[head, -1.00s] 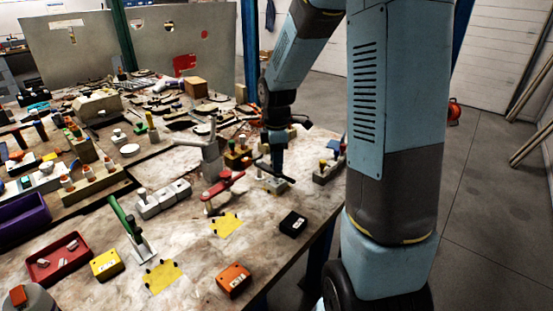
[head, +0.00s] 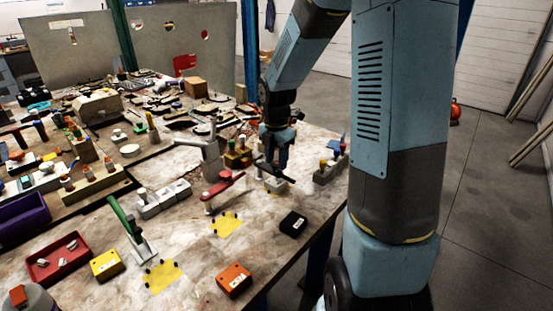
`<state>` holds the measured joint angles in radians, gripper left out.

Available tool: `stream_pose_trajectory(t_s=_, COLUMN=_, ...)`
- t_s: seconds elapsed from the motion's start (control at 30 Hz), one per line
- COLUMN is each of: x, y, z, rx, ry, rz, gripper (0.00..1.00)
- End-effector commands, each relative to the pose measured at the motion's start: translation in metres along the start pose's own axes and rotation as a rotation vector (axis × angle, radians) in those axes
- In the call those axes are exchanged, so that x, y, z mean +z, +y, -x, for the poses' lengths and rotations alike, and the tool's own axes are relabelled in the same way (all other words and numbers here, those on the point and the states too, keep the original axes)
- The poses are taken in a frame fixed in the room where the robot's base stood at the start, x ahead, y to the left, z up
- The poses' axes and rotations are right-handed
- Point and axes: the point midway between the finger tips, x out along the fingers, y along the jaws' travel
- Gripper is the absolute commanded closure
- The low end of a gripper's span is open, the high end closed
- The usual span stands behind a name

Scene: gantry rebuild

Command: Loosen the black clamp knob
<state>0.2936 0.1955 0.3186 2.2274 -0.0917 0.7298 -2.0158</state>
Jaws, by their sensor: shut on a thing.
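My gripper (head: 275,165) points straight down near the right edge of the workbench. It is shut on the black clamp knob (head: 270,171), a dark bar-like handle low above the bench. The knob sits over a small pale grey block (head: 276,185). The fingers partly hide the knob, and the exact contact is too small to see.
A red-handled clamp (head: 222,185) stands just left of my gripper, with a grey upright post (head: 212,160) behind it. A block with colored pegs (head: 328,174) is close on the right. A black box (head: 293,223) and orange box (head: 234,279) lie nearer the front.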

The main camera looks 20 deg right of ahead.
Motion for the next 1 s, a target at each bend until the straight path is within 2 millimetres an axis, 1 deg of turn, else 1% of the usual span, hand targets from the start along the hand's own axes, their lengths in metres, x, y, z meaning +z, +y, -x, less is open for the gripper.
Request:
stream_pose_trajectory(t_s=0.53, x=-0.0008, y=-0.0010, z=-0.0018, rx=-0.003, ry=0.003, rz=0.027, gripper=0.87)
stream_pose_trajectory(t_s=0.57, x=-0.0008, y=-0.0010, z=-0.0018, rx=-0.003, ry=0.003, rz=0.027, gripper=0.56)
stream_pose_trajectory(t_s=0.6, x=-0.0007, y=-0.0009, z=-0.0017, rx=-0.003, ry=0.003, rz=0.027, gripper=0.52)
stream_pose_trajectory(t_s=0.73, x=-0.0005, y=-0.0006, z=-0.0011, rx=-0.002, ry=0.002, rz=0.026, gripper=0.40)
stream_pose_trajectory(t_s=1.0, x=-0.0001, y=-0.0003, z=0.0008, rx=-0.001, ry=0.001, rz=0.026, gripper=0.40)
